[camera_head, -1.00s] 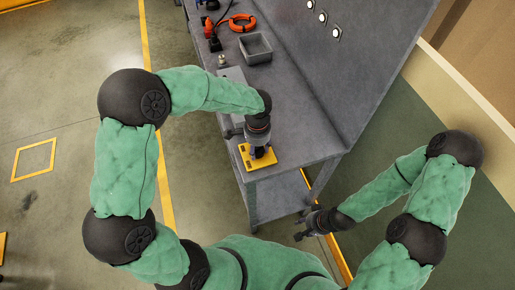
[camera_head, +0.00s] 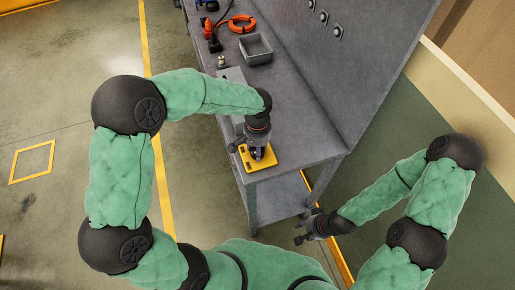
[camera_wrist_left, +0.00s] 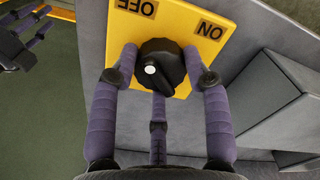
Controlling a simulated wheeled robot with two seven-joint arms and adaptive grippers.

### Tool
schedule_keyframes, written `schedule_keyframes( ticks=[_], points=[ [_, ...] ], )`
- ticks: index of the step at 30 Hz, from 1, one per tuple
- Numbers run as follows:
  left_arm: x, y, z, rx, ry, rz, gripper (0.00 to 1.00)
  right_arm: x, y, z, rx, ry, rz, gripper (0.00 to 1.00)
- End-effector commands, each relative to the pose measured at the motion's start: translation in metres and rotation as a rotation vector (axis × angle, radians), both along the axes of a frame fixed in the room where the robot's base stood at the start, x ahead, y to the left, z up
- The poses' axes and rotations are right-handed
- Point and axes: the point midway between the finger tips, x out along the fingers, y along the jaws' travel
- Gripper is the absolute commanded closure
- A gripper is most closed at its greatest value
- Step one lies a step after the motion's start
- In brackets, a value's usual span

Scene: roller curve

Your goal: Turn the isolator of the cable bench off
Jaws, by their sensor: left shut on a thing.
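The isolator is a yellow plate (camera_head: 271,163) with a black knob, on the near end of the grey bench. In the left wrist view the plate (camera_wrist_left: 204,58) carries the words OFF and ON, upside down at the top. The black knob (camera_wrist_left: 160,62) has a white dot on its face and a raised ridge slanting toward lower right. My left gripper (camera_wrist_left: 158,75) has its purple fingers around the knob and is shut on it. In the head view it (camera_head: 257,153) hides the knob. My right gripper (camera_head: 302,228) is open and empty, low beside the bench's near end.
On the bench (camera_head: 300,125) stand a grey open bin (camera_head: 256,49), an orange cable coil (camera_head: 242,24) and an orange-black tool (camera_head: 212,38). A grey panel rises along the right side. Open floor lies to the left.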

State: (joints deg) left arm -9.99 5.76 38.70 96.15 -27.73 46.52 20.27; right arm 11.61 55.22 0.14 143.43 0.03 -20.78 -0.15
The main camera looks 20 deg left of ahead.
Motion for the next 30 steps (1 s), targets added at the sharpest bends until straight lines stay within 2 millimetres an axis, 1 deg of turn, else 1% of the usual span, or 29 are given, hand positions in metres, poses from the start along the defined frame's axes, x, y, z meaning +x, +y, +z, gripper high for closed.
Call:
schedule_keyframes(
  ticks=[11, 12, 13, 14, 25, 28, 30],
  points=[
    [0.001, 0.0, 0.001, -0.001, -0.004, 0.006, 0.85, 0.0, 0.0, 0.0, 0.0, 0.0, 0.0, 0.6],
    [0.001, 0.0, 0.001, -0.001, -0.004, 0.005, 0.41, 0.0, 0.0, 0.0, 0.0, 0.0, 0.0, 0.6],
    [0.001, 0.0, 0.001, -0.001, -0.004, 0.005, 0.33, 0.0, 0.0, 0.0, 0.0, 0.0, 0.0, 0.6],
    [0.001, 0.0, 0.001, -0.001, -0.003, 0.005, 0.29, 0.0, 0.0, 0.0, 0.0, 0.0, 0.0, 0.6],
    [0.001, 0.0, 0.002, 0.0, -0.002, 0.003, 0.29, 0.0, 0.0, 0.0, 0.0, 0.0, 0.0, 0.6],
    [0.001, 0.0, 0.01, 0.0, -0.003, 0.003, 0.29, 0.0, 0.0, 0.0, 0.0, 0.0, 0.0, 0.6],
    [0.001, 0.0, 0.02, 0.0, -0.005, 0.002, 0.29, 0.0, 0.0, 0.0, 0.0, 0.0, 0.0, 0.6]
  ],
)
